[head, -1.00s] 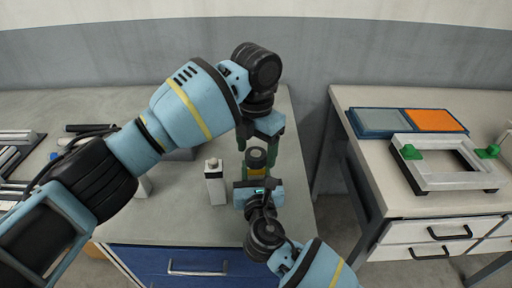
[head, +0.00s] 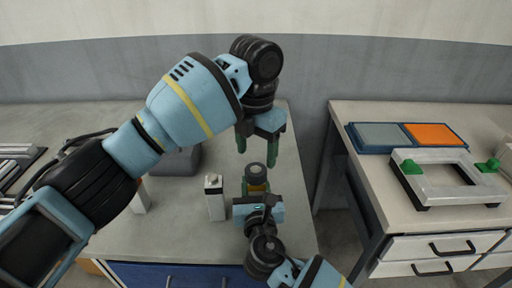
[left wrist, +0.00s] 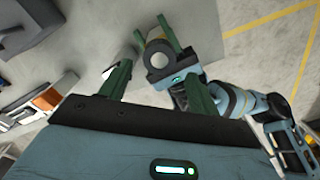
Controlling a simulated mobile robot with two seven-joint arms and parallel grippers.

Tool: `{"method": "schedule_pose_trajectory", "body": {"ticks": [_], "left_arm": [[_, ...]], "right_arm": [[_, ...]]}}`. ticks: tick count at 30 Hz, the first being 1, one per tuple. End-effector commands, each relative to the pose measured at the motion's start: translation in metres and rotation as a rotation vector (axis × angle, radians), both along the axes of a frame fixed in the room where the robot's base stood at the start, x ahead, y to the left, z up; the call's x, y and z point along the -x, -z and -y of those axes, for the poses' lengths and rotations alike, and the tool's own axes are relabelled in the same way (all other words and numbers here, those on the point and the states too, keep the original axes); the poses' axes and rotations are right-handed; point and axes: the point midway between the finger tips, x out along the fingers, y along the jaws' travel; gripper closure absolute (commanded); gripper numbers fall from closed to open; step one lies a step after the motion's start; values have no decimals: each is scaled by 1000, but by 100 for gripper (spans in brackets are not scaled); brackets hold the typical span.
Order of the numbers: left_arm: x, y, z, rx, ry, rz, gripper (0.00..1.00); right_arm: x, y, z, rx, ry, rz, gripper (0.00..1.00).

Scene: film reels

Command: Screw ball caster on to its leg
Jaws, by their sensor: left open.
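I cannot tell whether this part is the ball caster or the leg. My left gripper (head: 257,154) is open and empty just above it, fingers pointing down and apart from it. In the left wrist view the left fingers (left wrist: 157,88) are spread wide. The round end of the held part (left wrist: 158,57) shows beyond them, pale with a dark ring, between the right gripper's fingers (left wrist: 155,35).
A white bottle-like container (head: 214,199) stands on the left bench (head: 185,235) close to the right gripper. A dark grey block (head: 178,161) is behind my left arm. The right bench holds a blue tray with grey and orange panels (head: 434,136) and a pale frame with green clamps (head: 450,186).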

Motion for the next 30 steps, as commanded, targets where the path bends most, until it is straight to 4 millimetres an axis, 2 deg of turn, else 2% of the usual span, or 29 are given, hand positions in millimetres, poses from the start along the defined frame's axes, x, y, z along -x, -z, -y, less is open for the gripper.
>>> {"method": "schedule_pose_trajectory", "body": {"ticks": [4, 8, 30], "left_arm": [[0, -1, 0, -1, -95, 1, 38], [0, -2, 0, -2, -270, 2, 38], [0, -10, 2, 3, -1464, 2, 38]], "right_arm": [[0, 1, 0, 0, 0, -1, 100], [0, 1, 0, 0, 0, -1, 100], [0, 1, 0, 0, 0, -1, 100]]}}
